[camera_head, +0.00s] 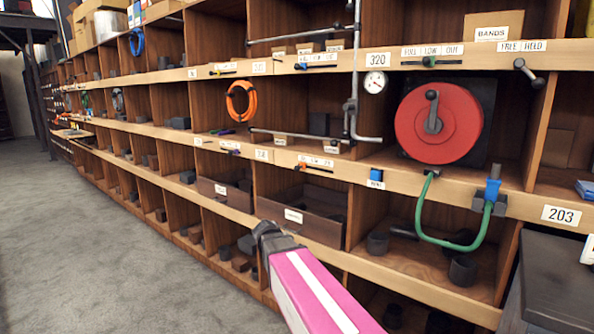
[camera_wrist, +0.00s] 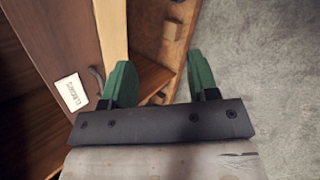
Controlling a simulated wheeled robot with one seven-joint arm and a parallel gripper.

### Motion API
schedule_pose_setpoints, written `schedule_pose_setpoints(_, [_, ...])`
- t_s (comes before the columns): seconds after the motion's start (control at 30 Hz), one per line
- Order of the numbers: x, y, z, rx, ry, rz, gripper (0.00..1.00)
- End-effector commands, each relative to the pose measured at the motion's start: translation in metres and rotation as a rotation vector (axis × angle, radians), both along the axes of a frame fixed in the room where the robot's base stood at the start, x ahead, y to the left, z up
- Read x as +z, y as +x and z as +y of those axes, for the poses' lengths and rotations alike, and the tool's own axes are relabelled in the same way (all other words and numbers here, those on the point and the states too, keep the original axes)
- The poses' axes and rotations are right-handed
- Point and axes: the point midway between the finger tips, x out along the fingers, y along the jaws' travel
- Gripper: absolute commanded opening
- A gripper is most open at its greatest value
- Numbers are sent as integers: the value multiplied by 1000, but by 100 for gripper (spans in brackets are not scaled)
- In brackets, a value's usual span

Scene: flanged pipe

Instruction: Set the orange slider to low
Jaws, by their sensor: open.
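The orange slider (camera_head: 303,167) is a small knob on a dark track along a shelf edge, near the middle of the head view. A white label strip (camera_head: 316,161) sits just above it; its words are too small to read surely. The knob appears near the left end of its track. My gripper (camera_head: 262,231) is below and to the left of the slider, in front of the lower shelves. In the wrist view my gripper (camera_wrist: 158,78) has its two green fingers apart with nothing between them. The slider is not visible in the wrist view.
A drawer (camera_head: 305,215) lies below the slider; its labelled front (camera_wrist: 70,92) shows in the wrist view. A red reel (camera_head: 460,125) and pipe (camera_head: 352,100) are nearby. The grey floor (camera_head: 100,240) is open at left.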

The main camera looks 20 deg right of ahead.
Motion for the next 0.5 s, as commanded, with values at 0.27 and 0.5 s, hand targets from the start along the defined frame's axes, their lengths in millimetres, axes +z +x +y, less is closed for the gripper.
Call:
schedule_pose_setpoints(0.27, [154, 105, 0, 346, -617, 190, 54])
schedule_pose_setpoints(0.5, [258, 143, 15, 426, -989, 376, 54])
